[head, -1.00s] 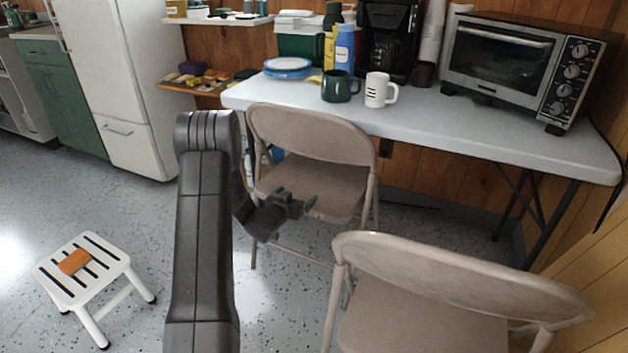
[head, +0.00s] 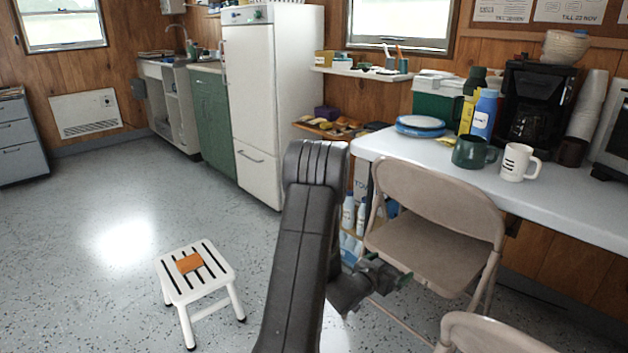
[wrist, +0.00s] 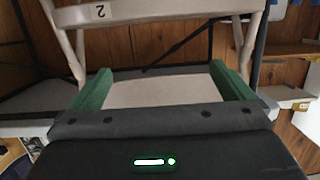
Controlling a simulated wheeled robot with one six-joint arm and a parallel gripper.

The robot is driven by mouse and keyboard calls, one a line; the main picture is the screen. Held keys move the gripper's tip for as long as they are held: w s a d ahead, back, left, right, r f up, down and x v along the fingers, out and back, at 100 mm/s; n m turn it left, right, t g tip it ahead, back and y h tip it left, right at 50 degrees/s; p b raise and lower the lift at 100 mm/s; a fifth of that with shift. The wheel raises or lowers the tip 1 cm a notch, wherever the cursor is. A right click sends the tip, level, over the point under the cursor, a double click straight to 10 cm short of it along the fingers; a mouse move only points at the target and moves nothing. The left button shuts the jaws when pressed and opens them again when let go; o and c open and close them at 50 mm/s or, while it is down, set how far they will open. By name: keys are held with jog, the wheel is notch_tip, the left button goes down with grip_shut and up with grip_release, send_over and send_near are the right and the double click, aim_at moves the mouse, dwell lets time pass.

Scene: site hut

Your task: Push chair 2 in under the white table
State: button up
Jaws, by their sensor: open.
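A beige folding chair (head: 437,200) stands at the front edge of the white table (head: 565,205), near its left end. Its backrest faces me and overlaps the table edge in the head view. An upside-down "2" marks a beige chair bar (wrist: 98,12) there, apparently on this same chair. I cannot tell whether the fingers touch it.
A second beige chair (head: 490,335) is cut off at the bottom right. A white step stool (head: 207,282) with an orange patch stands on the floor to the left. Mugs, a coffee maker (head: 535,110) and plates stand on the table. The floor at left is open.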

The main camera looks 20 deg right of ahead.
send_near(406, 257)
jog(key=d+r, duration=0.3)
jog(key=d, duration=0.2)
jog(key=shift+f+v, duration=0.2)
jog(key=shift+v, duration=2.3)
jog(key=shift+w+a, duration=0.1)
jog(key=shift+w, duration=0.1)
